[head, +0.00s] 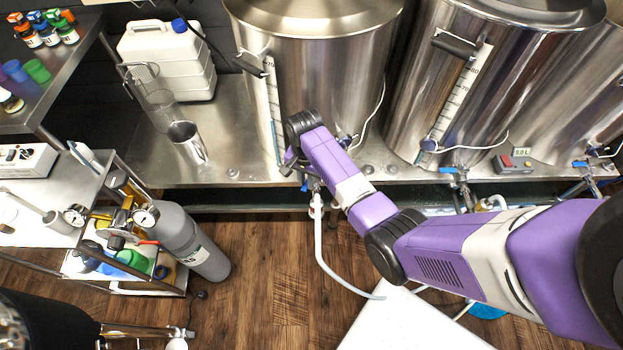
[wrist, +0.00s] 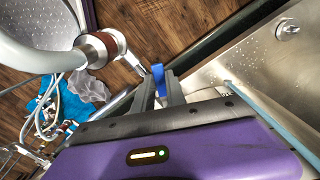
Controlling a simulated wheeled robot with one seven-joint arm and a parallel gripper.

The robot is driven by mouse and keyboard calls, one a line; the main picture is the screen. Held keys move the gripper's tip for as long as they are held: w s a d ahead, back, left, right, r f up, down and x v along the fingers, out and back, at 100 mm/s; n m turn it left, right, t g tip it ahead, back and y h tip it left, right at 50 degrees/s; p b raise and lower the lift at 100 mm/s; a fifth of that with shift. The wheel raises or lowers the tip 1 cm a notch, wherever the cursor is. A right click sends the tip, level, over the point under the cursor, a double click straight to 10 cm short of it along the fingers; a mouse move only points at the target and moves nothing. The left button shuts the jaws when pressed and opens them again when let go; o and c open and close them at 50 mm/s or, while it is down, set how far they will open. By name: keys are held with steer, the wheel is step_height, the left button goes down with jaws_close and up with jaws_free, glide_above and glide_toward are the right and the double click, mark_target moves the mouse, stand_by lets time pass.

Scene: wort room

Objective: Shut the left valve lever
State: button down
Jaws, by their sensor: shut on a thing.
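The left valve lever (wrist: 158,74) is a small blue handle in the wrist view, next to a steel elbow fitting. My gripper (wrist: 161,88) has its two dark fingers closed on this lever, one finger on each side. In the head view my gripper (head: 299,166) is at the front edge of the steel bench, below the left kettle (head: 318,75). There my wrist covers most of the valve, and the lever's angle cannot be made out.
A white hose (head: 320,245) hangs below the left valve; it also shows in the wrist view (wrist: 40,57). A second blue-levered valve (head: 457,176) sits further right. A metal cup (head: 187,143) stands on the bench. A grey gas cylinder (head: 188,240) stands at the left.

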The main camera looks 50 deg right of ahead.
steer(key=w+d+m+b, duration=0.1)
steer(key=w+d+m, duration=0.1)
steer(key=w+m, duration=0.5)
steer(key=shift+d+m+b, duration=0.25)
steer(key=shift+m+b, duration=0.1)
steer(key=shift+m, duration=2.65)
steer(key=shift+d, duration=0.1)
steer(key=c, duration=1.4)
jaws_free()
steer(key=shift+o, duration=0.2)
